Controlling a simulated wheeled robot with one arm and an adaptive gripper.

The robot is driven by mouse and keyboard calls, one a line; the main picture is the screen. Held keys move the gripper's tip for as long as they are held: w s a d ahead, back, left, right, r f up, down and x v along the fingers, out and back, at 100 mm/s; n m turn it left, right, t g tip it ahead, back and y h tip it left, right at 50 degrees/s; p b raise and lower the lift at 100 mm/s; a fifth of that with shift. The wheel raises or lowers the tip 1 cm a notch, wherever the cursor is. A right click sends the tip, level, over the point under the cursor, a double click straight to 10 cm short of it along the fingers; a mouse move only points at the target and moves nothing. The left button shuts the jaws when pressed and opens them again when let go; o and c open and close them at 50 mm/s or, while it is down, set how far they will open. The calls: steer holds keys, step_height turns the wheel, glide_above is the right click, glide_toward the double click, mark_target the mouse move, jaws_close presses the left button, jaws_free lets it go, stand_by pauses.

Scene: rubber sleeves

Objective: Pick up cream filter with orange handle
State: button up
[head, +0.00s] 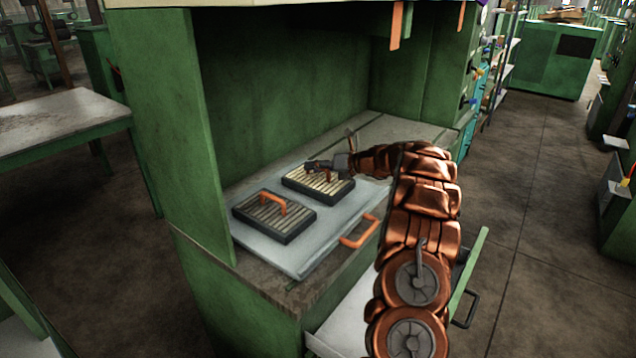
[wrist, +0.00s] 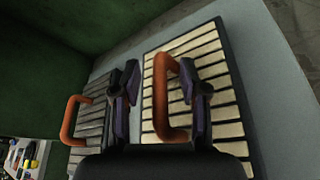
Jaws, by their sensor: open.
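The cream filter (head: 327,189), a slatted panel in a dark frame, lies flat on a grey tray (head: 320,232). It fills the right half of the wrist view (wrist: 228,98). Its orange handle (wrist: 160,95) stands up from the slats. My gripper (head: 318,166) is over this filter. In the wrist view, my open gripper (wrist: 160,92) has one finger on each side of the handle, with the right finger closer to it. The handle is partly hidden by my gripper in the head view. I cannot tell whether a finger touches it.
A second, greyer filter (head: 283,226) with an orange handle lies to the left on the tray; it also shows in the wrist view (wrist: 93,122). Green cabinet walls (head: 165,130) enclose the left and back. An orange tray handle (head: 358,232) is at the front.

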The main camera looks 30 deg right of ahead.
jaws_close()
stand_by(0.6)
